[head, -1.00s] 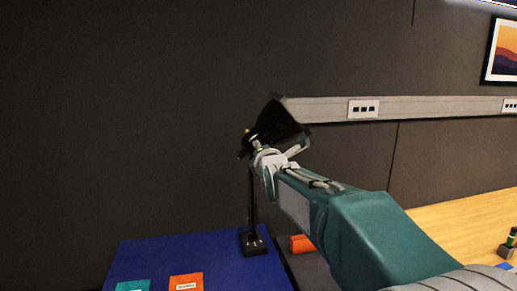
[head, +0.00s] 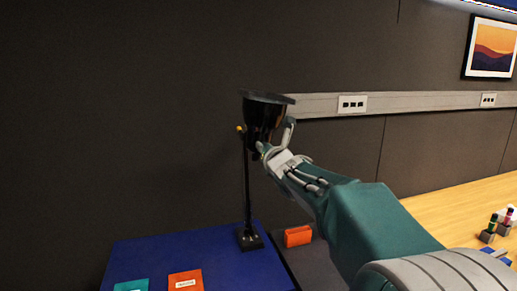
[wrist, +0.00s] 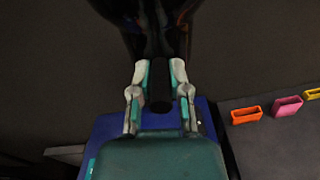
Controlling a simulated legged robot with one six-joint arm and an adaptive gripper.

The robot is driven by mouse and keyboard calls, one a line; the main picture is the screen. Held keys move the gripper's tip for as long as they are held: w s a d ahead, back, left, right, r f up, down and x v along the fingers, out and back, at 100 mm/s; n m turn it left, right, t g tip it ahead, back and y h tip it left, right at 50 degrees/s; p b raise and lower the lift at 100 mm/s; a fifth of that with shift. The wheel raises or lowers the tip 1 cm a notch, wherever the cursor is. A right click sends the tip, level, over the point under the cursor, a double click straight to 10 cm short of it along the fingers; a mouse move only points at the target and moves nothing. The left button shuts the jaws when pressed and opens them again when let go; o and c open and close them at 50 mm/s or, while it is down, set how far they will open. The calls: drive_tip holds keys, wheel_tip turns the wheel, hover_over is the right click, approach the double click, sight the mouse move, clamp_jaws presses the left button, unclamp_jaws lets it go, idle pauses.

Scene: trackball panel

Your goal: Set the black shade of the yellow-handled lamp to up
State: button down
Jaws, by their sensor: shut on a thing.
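The lamp stands on the blue mat, with a black base (head: 250,239) and a thin upright black post (head: 247,190). Its black shade (head: 264,115) has the wide rim at the top, so its mouth faces up. Small yellow parts show at the pivot (head: 240,128) and beside my fingers. My gripper (head: 272,142) is at the lower right of the shade. In the wrist view, the fingers of my gripper (wrist: 160,78) are closed on both sides of a dark narrow piece below the shade (wrist: 150,25). The yellow handle is mostly hidden there.
A wooden table (head: 450,215) with small items is at the right. A grey wall rail (head: 315,105) runs behind the shade.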

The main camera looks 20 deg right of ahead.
drive_tip(key=shift+d+f, duration=0.1)
drive_tip(key=shift+f, duration=0.2)
drive_tip(key=shift+n, duration=0.3)
drive_tip(key=shift+a, duration=0.25)
drive_tip(key=shift+r, duration=0.2)
idle(0.5)
drive_tip(key=c, duration=0.6)
unclamp_jaws()
drive_tip(key=shift+w, duration=0.1)
drive_tip(key=s, duration=1.2)
